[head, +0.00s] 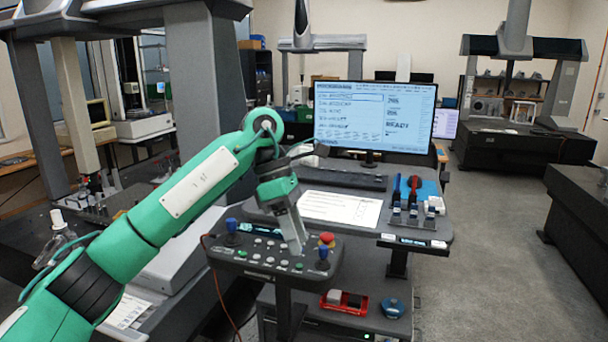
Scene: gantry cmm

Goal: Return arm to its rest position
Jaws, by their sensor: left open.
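My left arm, green with grey joints, comes in from the lower left and reaches up to the middle of the view, where it bends down. My left gripper (293,235) points down over the control panel (262,259), close to its buttons. It is open, and I see nothing held in it. I cannot tell whether its tips touch the panel. The panel carries two blue joysticks (232,230) and a red knob (327,239) to the right of the gripper. My right gripper is not in view.
Behind the panel, a desk holds a monitor (373,112), a keyboard (340,178), a paper sheet (340,208) and a rack of tools (413,208). A lower shelf holds a red item (344,302). A measuring machine stands left. Open floor (490,250) lies right.

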